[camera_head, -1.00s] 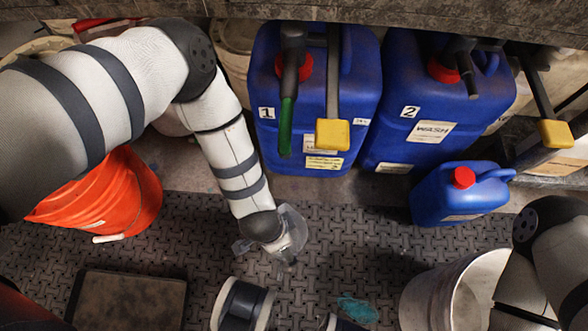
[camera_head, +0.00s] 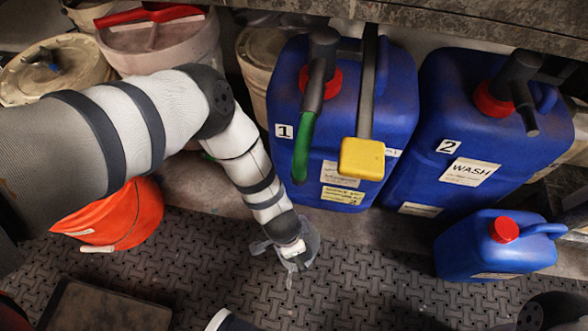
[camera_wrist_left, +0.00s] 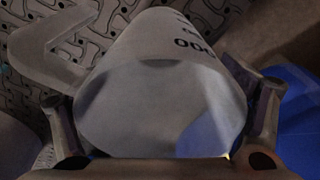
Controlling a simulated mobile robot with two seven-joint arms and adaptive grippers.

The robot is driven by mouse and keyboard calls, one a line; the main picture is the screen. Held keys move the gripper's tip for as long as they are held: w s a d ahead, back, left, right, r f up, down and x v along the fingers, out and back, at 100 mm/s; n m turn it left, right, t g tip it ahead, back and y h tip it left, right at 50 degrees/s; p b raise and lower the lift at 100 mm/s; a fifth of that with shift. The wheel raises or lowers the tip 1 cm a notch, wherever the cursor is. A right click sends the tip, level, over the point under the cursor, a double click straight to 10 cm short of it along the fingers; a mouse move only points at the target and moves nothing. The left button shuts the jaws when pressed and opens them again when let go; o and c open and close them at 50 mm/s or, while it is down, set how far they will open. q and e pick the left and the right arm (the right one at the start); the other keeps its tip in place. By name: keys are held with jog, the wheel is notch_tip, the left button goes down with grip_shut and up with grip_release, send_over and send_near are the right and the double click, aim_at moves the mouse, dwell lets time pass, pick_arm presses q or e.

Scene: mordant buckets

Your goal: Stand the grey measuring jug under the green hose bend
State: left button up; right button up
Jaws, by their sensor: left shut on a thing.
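The grey measuring jug (camera_head: 312,238) is partly hidden by my left gripper (camera_head: 291,254), which is shut on it. In the left wrist view the jug (camera_wrist_left: 150,110) fills the middle, between the two fingers (camera_wrist_left: 160,125), with dark number marks on its wall and its handle at left. The green hose bend (camera_head: 303,148) hangs from the black spout of blue canister 1 (camera_head: 388,95). In the head view the jug shows below the bend and apart from it, in front of the canister. My right gripper is out of view; part of my right arm shows at bottom right.
A yellow-ended lever (camera_head: 361,158) hangs right of the bend. Blue canister 2 (camera_head: 455,125) and a small blue can (camera_head: 490,250) stand to the right. An orange bucket (camera_head: 120,215) stands at left. Patterned floor mat (camera_head: 215,255) lies clear around the jug.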

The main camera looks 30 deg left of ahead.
pick_arm(q)
jog(key=o, duration=1.1)
jog(key=shift+f, duration=0.1)
jog(key=r+p, duration=0.2)
jog(key=r, duration=0.2)
jog(key=r+p, duration=0.1)
jog(key=r, duration=0.3)
jog(key=s+a+r+p, duration=0.1)
jog(key=r+p, duration=0.1)
jog(key=r, duration=0.2)
jog(key=shift+s+r+p, duration=0.1)
jog(key=shift+r+p, duration=0.05)
jog(key=shift+p, duration=0.2)
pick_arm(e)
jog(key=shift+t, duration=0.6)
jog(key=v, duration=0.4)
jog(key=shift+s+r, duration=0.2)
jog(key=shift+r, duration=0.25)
